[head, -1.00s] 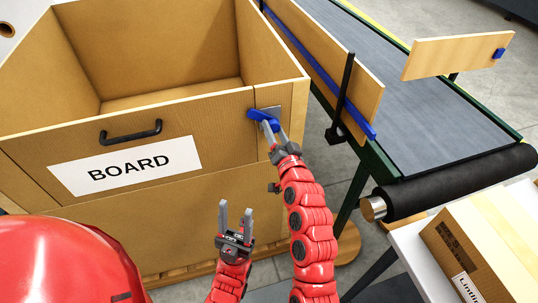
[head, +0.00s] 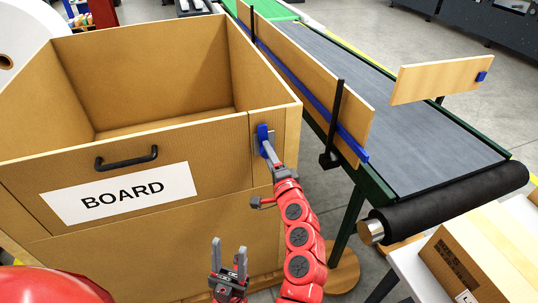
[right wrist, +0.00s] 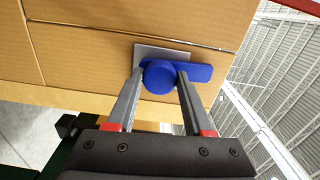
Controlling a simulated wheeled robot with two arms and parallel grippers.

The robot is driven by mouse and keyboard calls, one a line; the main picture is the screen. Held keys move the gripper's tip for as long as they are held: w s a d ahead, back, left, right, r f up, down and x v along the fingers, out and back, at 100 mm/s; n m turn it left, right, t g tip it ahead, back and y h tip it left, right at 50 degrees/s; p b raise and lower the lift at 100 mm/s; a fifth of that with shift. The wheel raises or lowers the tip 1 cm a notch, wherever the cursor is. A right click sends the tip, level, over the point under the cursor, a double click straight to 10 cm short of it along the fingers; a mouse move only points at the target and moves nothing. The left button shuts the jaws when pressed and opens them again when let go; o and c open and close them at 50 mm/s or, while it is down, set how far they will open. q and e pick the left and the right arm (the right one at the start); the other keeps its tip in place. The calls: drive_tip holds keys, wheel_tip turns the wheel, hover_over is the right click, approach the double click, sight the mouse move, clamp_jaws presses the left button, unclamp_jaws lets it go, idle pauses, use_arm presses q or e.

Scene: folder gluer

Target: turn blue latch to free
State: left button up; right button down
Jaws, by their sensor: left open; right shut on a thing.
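The blue latch (head: 262,132) is on a grey plate at the upper right of the front of the box marked BOARD (head: 215,152). Its bar stands upright in the head view. In the right wrist view the latch (right wrist: 198,72) shows a round knob with the bar reaching right across the plate (right wrist: 150,52). My right gripper (head: 268,150) is shut on the latch, with its fingers on either side of the knob. My left gripper (head: 229,258) is open and empty, in front of the box and low in the head view.
A black handle (head: 126,160) is on the box's front panel. A conveyor (head: 430,135) with a wooden side guide (head: 305,75) and black posts runs along the right. A carton (head: 470,255) lies on a white table at lower right.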

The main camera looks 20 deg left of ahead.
drive_tip(key=shift+m, duration=0.5)
drive_tip(key=shift+c, duration=1.5)
unclamp_jaws()
drive_tip(key=p+v, duration=0.2)
drive_tip(key=v, duration=1.5)
drive_tip(key=shift+d, duration=0.2)
drive_tip(key=shift+s, duration=0.15)
